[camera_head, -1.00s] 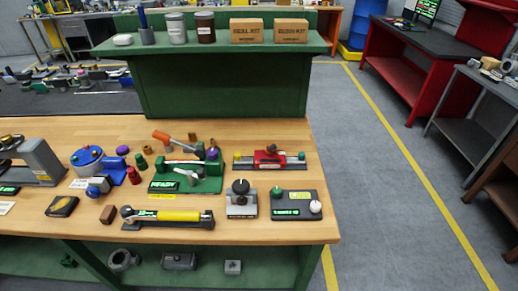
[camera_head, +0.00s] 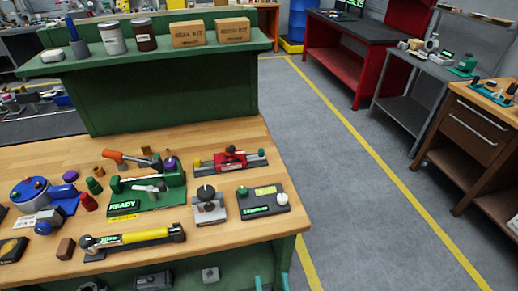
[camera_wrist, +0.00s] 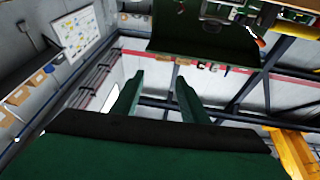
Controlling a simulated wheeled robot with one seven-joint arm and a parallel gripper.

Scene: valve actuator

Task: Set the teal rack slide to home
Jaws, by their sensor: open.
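I cannot tell for certain which thing is the teal rack slide. A flat teal base (camera_head: 488,93) with small parts on it lies on the wooden cabinet at the far right. A green-teal device (camera_head: 466,66) stands on the grey table beside that cabinet. Both are too small to make out a slide or its position. My gripper (camera_head: 271,284) shows its two teal fingers at the bottom edge of the head view, far from both. In the wrist view my gripper (camera_wrist: 157,95) is open and empty, with the fingers apart and pointing at walls and beams.
The near wooden workbench (camera_head: 262,150) holds a green READY fixture (camera_head: 150,190), a red slide on a rail (camera_head: 230,158), a dark box with knobs (camera_head: 262,202) and a yellow-handled tool (camera_head: 140,237). Grey floor (camera_head: 350,180) with a yellow line lies clear between the benches.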

